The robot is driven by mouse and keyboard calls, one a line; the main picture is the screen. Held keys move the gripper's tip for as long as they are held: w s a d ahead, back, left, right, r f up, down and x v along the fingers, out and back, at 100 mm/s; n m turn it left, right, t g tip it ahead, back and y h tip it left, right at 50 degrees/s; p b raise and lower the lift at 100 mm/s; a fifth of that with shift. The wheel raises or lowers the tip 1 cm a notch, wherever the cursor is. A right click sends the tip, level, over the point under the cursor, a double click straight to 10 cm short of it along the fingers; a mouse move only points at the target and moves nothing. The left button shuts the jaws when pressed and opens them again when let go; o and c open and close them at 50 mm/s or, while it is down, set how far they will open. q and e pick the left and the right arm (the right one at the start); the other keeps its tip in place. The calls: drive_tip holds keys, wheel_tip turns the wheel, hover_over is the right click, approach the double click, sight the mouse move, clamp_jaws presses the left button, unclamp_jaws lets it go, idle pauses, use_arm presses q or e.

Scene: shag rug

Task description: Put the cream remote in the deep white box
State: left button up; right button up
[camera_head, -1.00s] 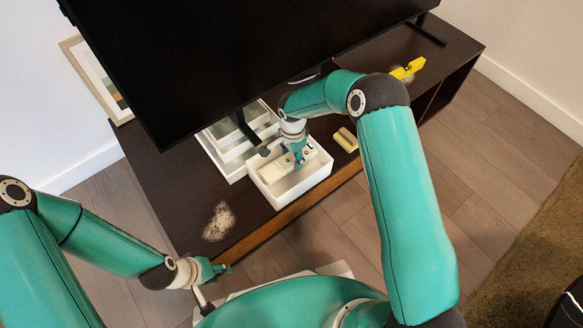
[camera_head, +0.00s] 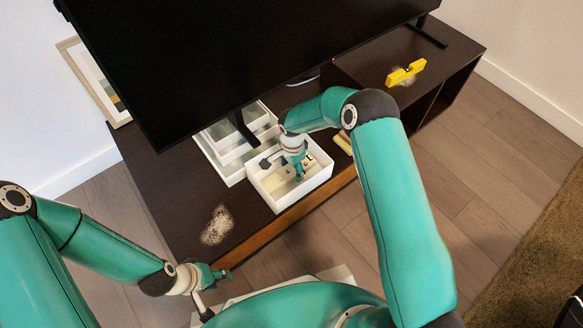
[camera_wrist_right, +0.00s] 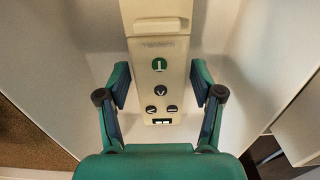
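The deep white box (camera_head: 307,187) stands open at the front edge of the dark TV stand. The cream remote (camera_wrist_right: 158,60) is inside it, long and pale with dark round buttons, and is partly hidden by my gripper in the head view. My right gripper (camera_head: 297,177) reaches down into the box. In the right wrist view its fingers (camera_wrist_right: 160,88) stand on either side of the remote, with a small gap visible between fingers and remote. My left gripper (camera_head: 222,274) is empty, low in front of the stand; its finger opening is too small to judge.
A shallower white tray or box (camera_head: 222,150) sits behind the deep box, under the TV (camera_head: 230,60). A yellow object (camera_head: 405,72) lies at the right of the stand, and a pale yellowish block (camera_head: 343,143) is beside the box, partly hidden by my arm. The stand's left front is clear except for a speckled patch (camera_head: 217,225).

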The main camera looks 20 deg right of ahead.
sight(292, 169)
drive_tip(key=shift+o, duration=0.3)
drive_tip(key=shift+r, duration=0.15)
wheel_tip(292, 169, up, 12)
drive_tip(key=p, duration=0.3)
drive_tip(key=shift+p, duration=0.35)
